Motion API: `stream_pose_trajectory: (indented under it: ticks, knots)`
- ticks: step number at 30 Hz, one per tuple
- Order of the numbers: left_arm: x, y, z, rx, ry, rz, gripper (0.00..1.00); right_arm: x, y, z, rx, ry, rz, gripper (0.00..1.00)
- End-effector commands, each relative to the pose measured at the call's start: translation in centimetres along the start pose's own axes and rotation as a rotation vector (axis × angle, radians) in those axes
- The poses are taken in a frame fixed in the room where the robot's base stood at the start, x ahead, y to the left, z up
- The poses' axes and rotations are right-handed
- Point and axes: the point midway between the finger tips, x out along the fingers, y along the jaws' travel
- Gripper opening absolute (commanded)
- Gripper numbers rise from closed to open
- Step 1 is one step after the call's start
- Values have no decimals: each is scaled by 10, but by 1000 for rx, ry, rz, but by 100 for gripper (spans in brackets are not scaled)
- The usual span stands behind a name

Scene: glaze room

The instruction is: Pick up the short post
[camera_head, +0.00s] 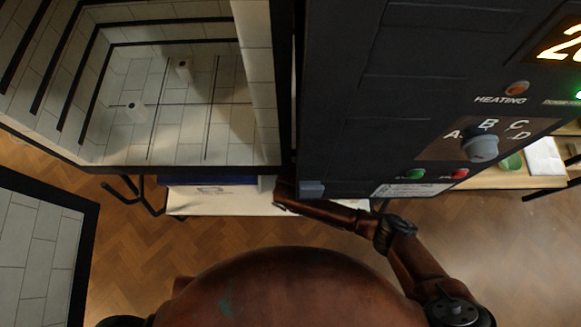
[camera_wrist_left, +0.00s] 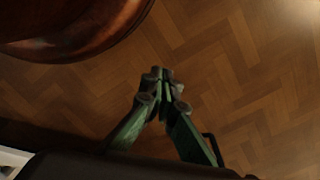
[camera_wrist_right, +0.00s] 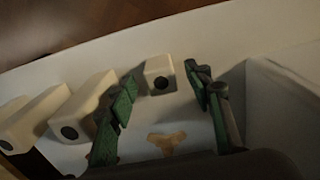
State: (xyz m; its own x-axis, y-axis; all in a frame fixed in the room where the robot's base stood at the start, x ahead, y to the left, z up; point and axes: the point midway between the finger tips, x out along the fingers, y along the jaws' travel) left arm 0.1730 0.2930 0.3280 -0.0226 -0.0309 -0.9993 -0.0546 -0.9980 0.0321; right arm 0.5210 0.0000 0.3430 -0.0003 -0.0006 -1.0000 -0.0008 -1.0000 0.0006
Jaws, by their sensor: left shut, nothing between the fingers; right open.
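The short post (camera_wrist_right: 159,70) is a small cream block with a dark hole in its near end, seen in the right wrist view. My right gripper (camera_wrist_right: 162,85) is open, with one green finger on each side of it. Gaps show between both fingers and the post, and nothing is gripped. In the head view my right arm reaches in beside the dark kiln panel, and its fingers and the post are hidden. My left gripper (camera_wrist_left: 160,75) is shut and empty above the wooden floor in the left wrist view.
Two longer cream posts (camera_wrist_right: 84,108) (camera_wrist_right: 32,122) lie left of the right gripper. A tan three-armed piece (camera_wrist_right: 167,142) lies near its palm, and a pale wall (camera_wrist_right: 285,100) stands right. The open kiln (camera_head: 185,120) holds two small posts; its control panel (camera_head: 400,100) overhangs my right arm.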

Motion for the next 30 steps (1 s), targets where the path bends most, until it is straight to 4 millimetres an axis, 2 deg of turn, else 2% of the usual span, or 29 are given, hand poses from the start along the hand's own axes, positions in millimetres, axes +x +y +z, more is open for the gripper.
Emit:
stream_pose_trajectory:
  ticks: [1, 9, 15, 25, 30]
  knots:
    - [-6, 2, 0, -1, -1, 3, 0, 8, 0, 0, 0, -3, 1, 46]
    - [-54, 10, -4, -3, 2, 18, 0, 27, 0, -3, -2, -3, 0, 46]
    - [-79, 14, -5, -4, 8, 26, 0, 37, 0, -3, 0, -1, 0, 46]
    - [-85, 14, -5, -3, 10, 28, 0, 37, 0, -4, -1, 1, 0, 46]
    - [-84, 14, -5, -4, 10, 28, 0, 37, 0, -4, -1, 1, 0, 34]
